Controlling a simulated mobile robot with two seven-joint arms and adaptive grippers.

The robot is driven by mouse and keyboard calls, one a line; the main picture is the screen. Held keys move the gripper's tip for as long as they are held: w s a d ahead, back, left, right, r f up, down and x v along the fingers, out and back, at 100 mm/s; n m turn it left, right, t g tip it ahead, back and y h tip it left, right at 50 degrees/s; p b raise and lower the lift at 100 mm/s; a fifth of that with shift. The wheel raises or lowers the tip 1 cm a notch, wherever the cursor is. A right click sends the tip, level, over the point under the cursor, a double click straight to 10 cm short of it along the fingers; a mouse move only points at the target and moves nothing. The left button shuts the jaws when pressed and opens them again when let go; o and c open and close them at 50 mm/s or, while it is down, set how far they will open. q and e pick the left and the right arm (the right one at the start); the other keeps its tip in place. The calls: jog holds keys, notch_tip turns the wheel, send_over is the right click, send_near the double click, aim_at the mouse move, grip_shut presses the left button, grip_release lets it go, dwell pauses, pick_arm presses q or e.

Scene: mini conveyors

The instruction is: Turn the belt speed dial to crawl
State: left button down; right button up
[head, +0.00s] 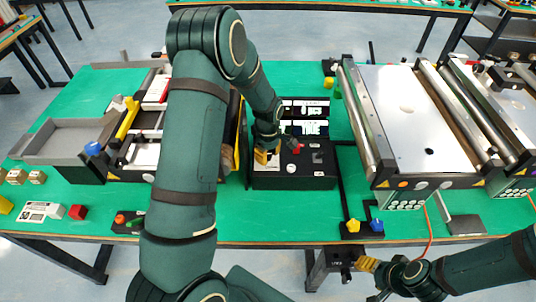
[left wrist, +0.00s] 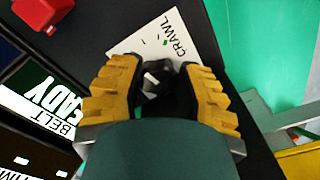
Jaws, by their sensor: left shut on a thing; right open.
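My left gripper (head: 267,157) reaches down onto the black control box (head: 292,182) at the middle of the table. In the left wrist view its yellow fingers (left wrist: 156,88) are shut on the dark dial knob (left wrist: 158,72), one finger on each side. The dial's white plate (left wrist: 135,42) shows beyond the fingers, with the word CRAWL and a small green mark near it. The fingers hide part of the plate, and I cannot tell where the knob points. My right gripper (head: 370,281) is open and empty, low in front of the table edge.
A red button (left wrist: 40,12) is beside the dial. A conveyor (head: 402,110) is at the right, a grey tray (head: 62,140) at the left. Yellow and blue knobs (head: 353,226) are near the front edge.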

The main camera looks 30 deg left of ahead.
pick_arm(q)
jog(key=c, duration=1.7)
grip_release()
jog(key=m+b, duration=0.1)
jog(key=m, duration=0.5)
jog(key=shift+s+f+b, duration=0.15)
jog(key=shift+s+b, duration=0.05)
jog(key=shift+b, duration=0.15)
jog(key=m+b, duration=0.1)
jog(key=m, duration=0.4)
jog(key=shift+s+a, duration=0.1)
jog(key=shift+a, duration=0.05)
jog(key=shift+m, duration=0.4)
jog(key=o, duration=1.2)
jog(key=shift+c, duration=0.2)
notch_tip(320, 180, up, 12)
